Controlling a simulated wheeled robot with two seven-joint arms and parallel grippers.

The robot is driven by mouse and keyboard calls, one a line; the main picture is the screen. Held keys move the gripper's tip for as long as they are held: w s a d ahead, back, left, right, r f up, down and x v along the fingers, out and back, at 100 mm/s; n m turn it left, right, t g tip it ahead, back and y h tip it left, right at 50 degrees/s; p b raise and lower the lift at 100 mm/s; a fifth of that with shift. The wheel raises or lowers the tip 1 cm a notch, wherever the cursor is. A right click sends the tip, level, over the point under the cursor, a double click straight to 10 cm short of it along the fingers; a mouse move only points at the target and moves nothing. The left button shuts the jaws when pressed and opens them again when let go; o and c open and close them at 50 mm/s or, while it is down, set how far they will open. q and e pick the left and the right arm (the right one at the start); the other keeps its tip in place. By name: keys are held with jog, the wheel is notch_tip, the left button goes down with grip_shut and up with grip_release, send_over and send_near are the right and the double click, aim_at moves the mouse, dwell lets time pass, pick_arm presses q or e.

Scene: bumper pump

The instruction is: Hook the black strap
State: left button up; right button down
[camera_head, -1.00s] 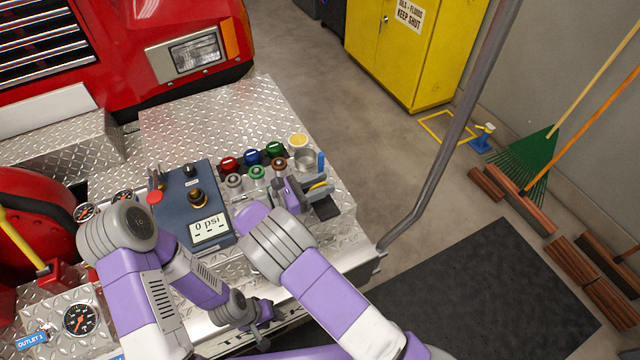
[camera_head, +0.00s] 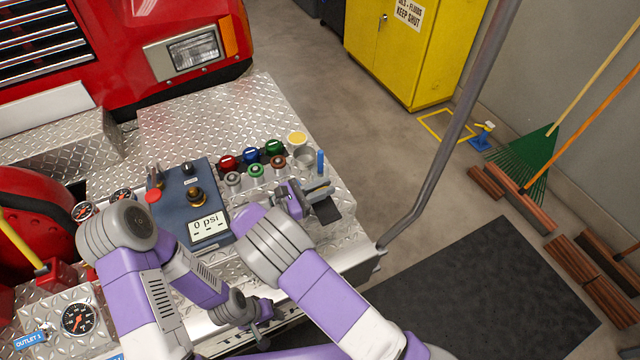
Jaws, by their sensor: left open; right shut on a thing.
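A black strap (camera_head: 328,209) shows as a short dark flat piece at the front right corner of the metal deck. My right gripper (camera_head: 312,196) is over this corner, shut on the strap; its fingers and wrist hide part of it. I cannot make out a hook for the strap. My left gripper (camera_head: 262,336) is open, low in front of the deck's front edge, away from the strap and partly hidden by my arms.
Left of my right gripper are a blue pressure box (camera_head: 207,226) reading 0 psi and several coloured caps (camera_head: 250,155). A blue upright piece (camera_head: 320,162) and a round cup (camera_head: 304,157) stand behind it. A grey pole (camera_head: 440,150) rises to the right.

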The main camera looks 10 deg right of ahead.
aim_at(330, 216)
jog(key=s+f+m+b, duration=0.1)
jog(key=s+m, duration=0.1)
jog(key=s+d+f+m+b, duration=0.1)
jog(key=s+f+m, duration=0.1)
jog(key=shift+d+f, duration=0.15)
jog(key=shift+f, duration=0.05)
jog(key=shift+s+d+f+b, duration=0.15)
jog(key=shift+s+f+b, duration=0.15)
jog(key=shift+s+f, duration=0.35)
jog(key=shift+w, duration=0.1)
jog(key=c, duration=1.2)
grip_release()
jog(key=v, duration=0.7)
jog(key=shift+a, duration=0.25)
